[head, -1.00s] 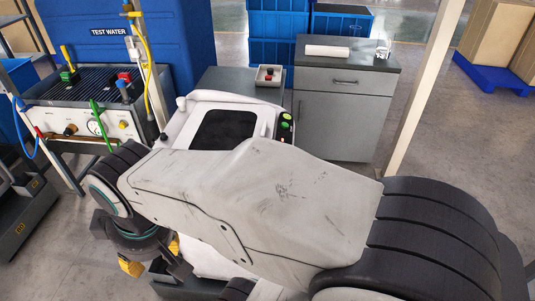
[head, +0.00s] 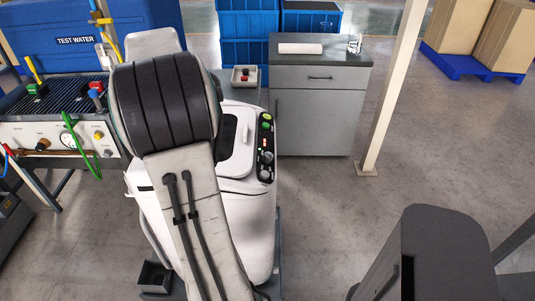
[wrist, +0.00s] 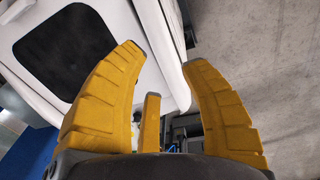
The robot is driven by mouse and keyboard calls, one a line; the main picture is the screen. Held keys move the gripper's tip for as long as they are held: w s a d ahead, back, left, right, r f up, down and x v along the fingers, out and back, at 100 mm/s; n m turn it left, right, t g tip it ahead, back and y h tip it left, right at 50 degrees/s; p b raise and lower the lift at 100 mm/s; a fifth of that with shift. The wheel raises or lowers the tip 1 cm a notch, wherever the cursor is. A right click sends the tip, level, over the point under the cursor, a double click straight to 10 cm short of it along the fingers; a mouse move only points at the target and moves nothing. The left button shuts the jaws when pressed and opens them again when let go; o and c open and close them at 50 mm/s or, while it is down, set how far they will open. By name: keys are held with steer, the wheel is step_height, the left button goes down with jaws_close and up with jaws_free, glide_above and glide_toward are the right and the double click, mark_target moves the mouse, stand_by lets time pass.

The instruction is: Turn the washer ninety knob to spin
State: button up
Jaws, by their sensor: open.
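The washer (head: 248,215) is a white machine in the middle of the head view, partly hidden behind my arm. Its dark control panel (head: 265,140) runs along the right of its top, with a green button (head: 267,117) and small round knobs (head: 267,157). Their markings are too small to read. My gripper (wrist: 164,58) shows only in the wrist view, with its yellow fingers spread and nothing between them. White casing with a dark window (wrist: 70,50) lies beyond the fingers at upper left. No knob shows clearly between the fingers.
A grey cabinet (head: 318,115) with a white roll and a glass stands behind the washer. A box with a red button (head: 245,77) is beside it. A cream post (head: 392,90) stands to the right. The test-water bench (head: 50,130) is at left.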

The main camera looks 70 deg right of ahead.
steer(key=s+d+f, duration=0.3)
steer(key=s+d, duration=0.2)
steer(key=d, duration=0.5)
steer(key=n+y, duration=0.1)
glide_above(268, 154)
steer(key=f, duration=0.3)
steer(key=shift+w+a+f+g, duration=0.15)
steer(key=shift+w+f+g, duration=0.05)
steer(key=shift+f+g, duration=0.2)
steer(key=shift+s+f, duration=0.25)
steer(key=shift+f, duration=3.5)
jaws_close()
